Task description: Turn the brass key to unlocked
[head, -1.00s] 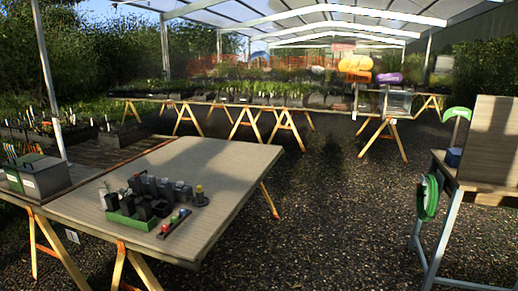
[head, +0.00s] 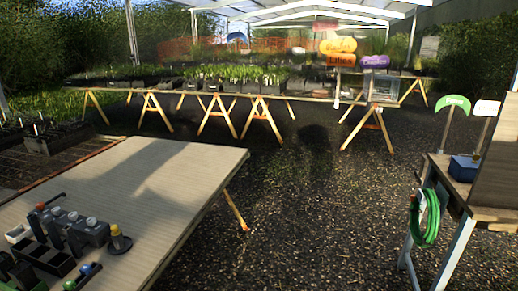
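I cannot make out a brass key or its lock in the head view. On the wooden table (head: 150,170) at the lower left stand several dark and grey tube-like pieces (head: 95,230) in dark holders. Beside them is a round dark base with a yellow-topped post (head: 117,238). Pieces with green and blue knobs (head: 84,270) are partly cut off at the bottom edge. Neither of my grippers is in view.
Trestle tables with seedlings (head: 235,78) run across the back. Open gravel (head: 300,210) lies between.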

